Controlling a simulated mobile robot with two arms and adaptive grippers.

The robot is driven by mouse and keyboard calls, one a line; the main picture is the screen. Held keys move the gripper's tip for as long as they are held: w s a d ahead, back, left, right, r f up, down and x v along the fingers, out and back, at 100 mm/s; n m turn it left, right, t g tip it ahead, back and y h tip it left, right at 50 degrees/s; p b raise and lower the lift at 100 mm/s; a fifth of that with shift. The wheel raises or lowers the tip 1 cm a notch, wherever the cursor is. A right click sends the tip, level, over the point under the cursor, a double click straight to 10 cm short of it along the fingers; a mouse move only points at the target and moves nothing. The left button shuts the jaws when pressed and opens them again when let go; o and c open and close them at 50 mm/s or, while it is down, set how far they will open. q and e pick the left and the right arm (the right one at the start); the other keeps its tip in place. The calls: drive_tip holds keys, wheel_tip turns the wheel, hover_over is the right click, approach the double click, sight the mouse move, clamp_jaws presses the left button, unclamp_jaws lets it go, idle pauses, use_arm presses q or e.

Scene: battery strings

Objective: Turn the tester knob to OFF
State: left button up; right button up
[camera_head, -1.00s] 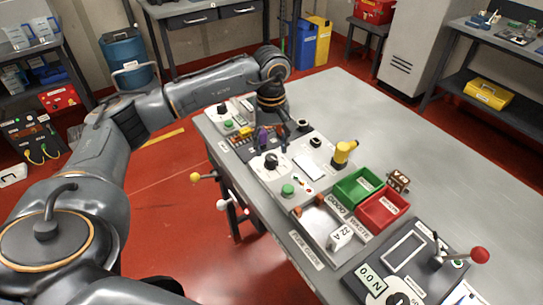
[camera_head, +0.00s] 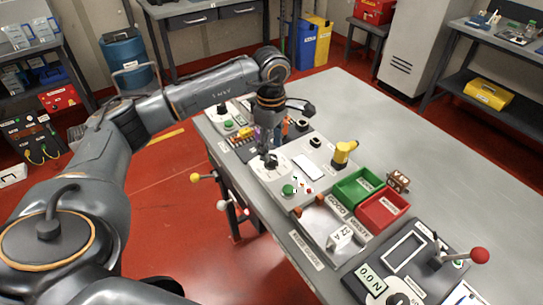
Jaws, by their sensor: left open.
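The tester (camera_head: 265,178) is a light grey panel on the near-left side of the table. Its dark knob (camera_head: 272,163) sits on a round white dial, with a green button (camera_head: 288,190) closer to me and a blank pale display beside it. My left gripper (camera_head: 268,154) points down at the knob with its fingers open. The fingertips are right at the knob and partly hide it; I cannot tell if they touch it. The knob's pointer and dial marks are too small to read. My right gripper is out of view.
Beside the tester stand a yellow device (camera_head: 344,152), a green bin (camera_head: 357,184) and a red bin (camera_head: 382,208). A panel with another green button (camera_head: 228,124) lies behind. A red-knobbed lever (camera_head: 480,256) stands at the front right. The table's far right is clear.

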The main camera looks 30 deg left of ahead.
sight(271, 157)
use_arm(q)
drive_tip(key=shift+f+b, duration=1.3)
drive_tip(key=shift+f, duration=0.45)
drive_tip(key=c, duration=1)
drive_tip(key=shift+o, duration=0.2)
drive_tip(key=m+b, duration=0.1)
drive_tip(key=m, duration=0.2)
drive_tip(key=shift+f, duration=0.1)
drive_tip(key=shift+m+b, duration=0.45)
drive_tip(key=shift+m, duration=0.95)
drive_tip(key=m+b, duration=0.1)
drive_tip(key=m, duration=0.1)
drive_tip(key=shift+m, duration=0.4)
drive_tip(key=m, duration=0.3)
drive_tip(key=shift+b, duration=0.3)
